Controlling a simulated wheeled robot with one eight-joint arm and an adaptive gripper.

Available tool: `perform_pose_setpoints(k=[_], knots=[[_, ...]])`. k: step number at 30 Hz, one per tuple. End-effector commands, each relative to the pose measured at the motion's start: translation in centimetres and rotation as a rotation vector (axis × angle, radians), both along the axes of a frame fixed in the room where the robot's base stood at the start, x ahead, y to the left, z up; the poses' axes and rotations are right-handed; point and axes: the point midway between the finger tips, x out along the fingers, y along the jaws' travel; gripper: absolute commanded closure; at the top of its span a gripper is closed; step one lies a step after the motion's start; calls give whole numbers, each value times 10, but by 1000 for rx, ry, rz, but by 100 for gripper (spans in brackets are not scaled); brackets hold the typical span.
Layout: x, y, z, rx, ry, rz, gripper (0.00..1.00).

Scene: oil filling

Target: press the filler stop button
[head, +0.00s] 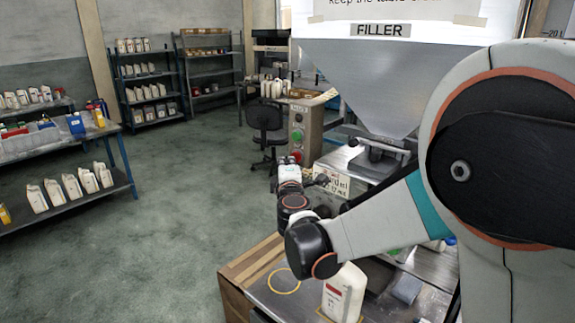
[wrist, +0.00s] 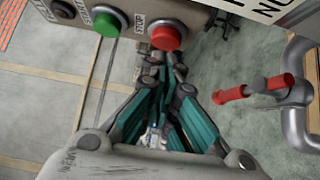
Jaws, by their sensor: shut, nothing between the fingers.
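The red stop button (wrist: 167,38) sits on the grey control panel (wrist: 195,18) at the top of the wrist view, beside a STOP label. My gripper (wrist: 165,62) is shut and empty, its fingertips just below the button in the picture. I cannot tell whether they touch it. A green start button (wrist: 108,22) and a dark knob (wrist: 62,9) are to the left. In the head view, the control box (head: 301,107) stands left of the filler hopper (head: 375,75), with its green button (head: 297,136) in sight. My gripper (head: 289,164) is at its lower end.
A red-handled valve (wrist: 253,90) on a grey pipe is right of my gripper. A white jug (head: 344,293) stands on the metal bench below my arm. An office chair (head: 265,118) and shelves (head: 147,90) are farther back.

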Motion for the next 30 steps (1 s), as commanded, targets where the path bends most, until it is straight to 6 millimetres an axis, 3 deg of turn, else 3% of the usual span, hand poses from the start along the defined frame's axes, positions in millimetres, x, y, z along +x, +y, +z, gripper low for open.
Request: perform_pose_setpoints(k=[9,15,21,30], knots=[[-63,6,2,-1,-1,5,100],[-92,6,1,-1,-1,5,100],[-103,5,1,-1,-1,5,100],[-104,6,0,-1,-1,5,100]])
